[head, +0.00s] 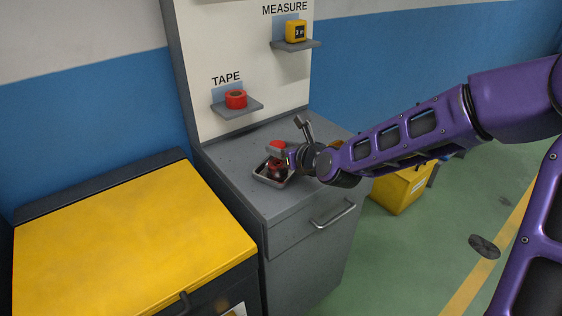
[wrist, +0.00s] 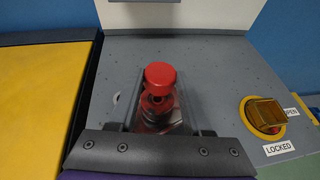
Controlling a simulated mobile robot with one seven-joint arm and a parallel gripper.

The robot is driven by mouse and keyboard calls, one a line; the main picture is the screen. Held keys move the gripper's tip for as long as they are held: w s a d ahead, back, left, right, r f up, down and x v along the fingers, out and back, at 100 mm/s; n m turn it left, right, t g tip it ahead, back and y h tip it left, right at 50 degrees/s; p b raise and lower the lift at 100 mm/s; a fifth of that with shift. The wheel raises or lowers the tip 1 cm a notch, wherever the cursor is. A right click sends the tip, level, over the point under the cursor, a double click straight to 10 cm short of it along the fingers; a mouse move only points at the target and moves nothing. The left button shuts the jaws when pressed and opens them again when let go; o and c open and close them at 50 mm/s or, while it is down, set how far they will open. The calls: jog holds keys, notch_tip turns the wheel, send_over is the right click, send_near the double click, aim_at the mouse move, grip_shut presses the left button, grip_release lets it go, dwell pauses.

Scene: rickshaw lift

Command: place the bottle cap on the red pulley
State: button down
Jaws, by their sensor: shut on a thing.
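A round red piece, seemingly the bottle cap (head: 278,145), is at my gripper (head: 279,153) in the head view. It also shows in the wrist view (wrist: 160,74). My gripper is shut on it. In the wrist view the pulley (wrist: 156,106) is partly hidden under the cap. I cannot tell whether the cap touches it.
A yellow-brown latch (wrist: 265,112) with open and locked labels is at the right. Shelves behind hold red tape (head: 236,99) and a yellow tape measure (head: 295,31). A yellow-topped cabinet (head: 130,235) stands left.

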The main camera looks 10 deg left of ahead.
aim_at(281, 167)
jog(key=shift+f+b, duration=0.45)
jog(key=shift+f, duration=1.25)
jog(key=shift+f, duration=0.15)
jog(key=shift+c, duration=1.7)
grip_release()
jog(key=shift+s+d+r, duration=0.1)
jog(key=shift+r, duration=0.15)
jog(key=p+v, duration=0.4)
jog(key=v, duration=0.6)
jog(key=shift+r, duration=0.15)
jog(key=shift+v, duration=0.75)
jog(key=shift+s, duration=0.15)
